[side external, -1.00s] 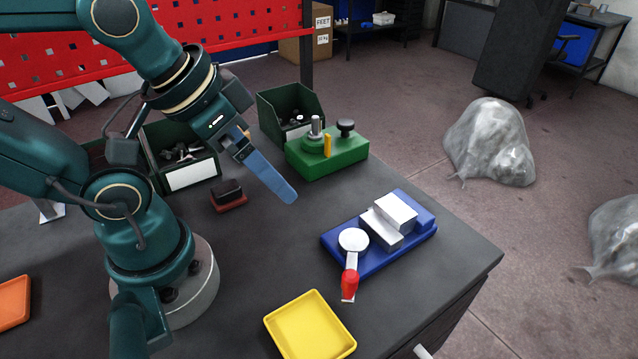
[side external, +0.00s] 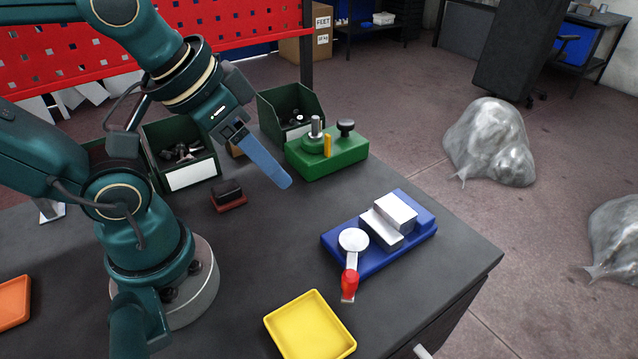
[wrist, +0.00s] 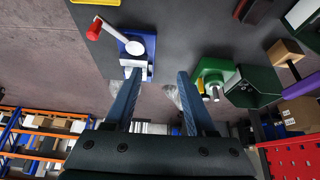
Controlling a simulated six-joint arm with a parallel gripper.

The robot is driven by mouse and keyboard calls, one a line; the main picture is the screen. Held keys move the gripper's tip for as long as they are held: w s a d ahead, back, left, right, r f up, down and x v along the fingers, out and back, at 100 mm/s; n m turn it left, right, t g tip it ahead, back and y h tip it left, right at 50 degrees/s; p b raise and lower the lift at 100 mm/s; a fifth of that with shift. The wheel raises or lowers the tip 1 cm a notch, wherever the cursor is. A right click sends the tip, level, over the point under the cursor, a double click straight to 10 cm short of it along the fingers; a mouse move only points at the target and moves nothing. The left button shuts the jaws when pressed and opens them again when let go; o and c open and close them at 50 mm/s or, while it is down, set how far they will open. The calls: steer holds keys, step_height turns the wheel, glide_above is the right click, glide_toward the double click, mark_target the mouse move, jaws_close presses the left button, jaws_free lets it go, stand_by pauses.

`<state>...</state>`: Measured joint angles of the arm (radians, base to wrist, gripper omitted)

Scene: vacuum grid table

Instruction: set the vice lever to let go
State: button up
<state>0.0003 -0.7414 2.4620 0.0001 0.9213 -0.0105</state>
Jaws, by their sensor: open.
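The vice is a blue base (side external: 418,237) with light grey jaws (side external: 388,220) on the right part of the table. Its lever has a round white hub (side external: 353,240) and a red handle (side external: 349,284) that points toward the front of the table, away from the jaws. In the wrist view the red handle (wrist: 94,29) lies at the upper left of the blue base (wrist: 124,46). My gripper (side external: 285,184) hangs above the table, up and left of the vice and apart from it. In the wrist view my gripper (wrist: 158,80) has its fingers apart with nothing between them.
A green fixture (side external: 335,160) with upright posts stands behind my gripper. A yellow tray (side external: 310,325) lies at the table front. Dark green bins (side external: 180,160) stand at the back left, with a dark red-based block (side external: 228,196) before them. Table between gripper and vice is clear.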

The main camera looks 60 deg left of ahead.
steer(key=w+d+r+m+g, duration=0.1)
steer(key=w+d, duration=0.2)
steer(key=m+g, duration=0.4)
glide_above(351, 274)
steer(key=w+a, duration=0.1)
steer(key=a, duration=0.1)
step_height(351, 274, down, 5)
steer(key=d+f, duration=0.2)
steer(key=shift+s+f+m+g, duration=0.3)
steer(key=shift+s+g, duration=0.1)
steer(key=shift+s+f, duration=0.1)
steer(key=shift+f, duration=2.45)
jaws_close()
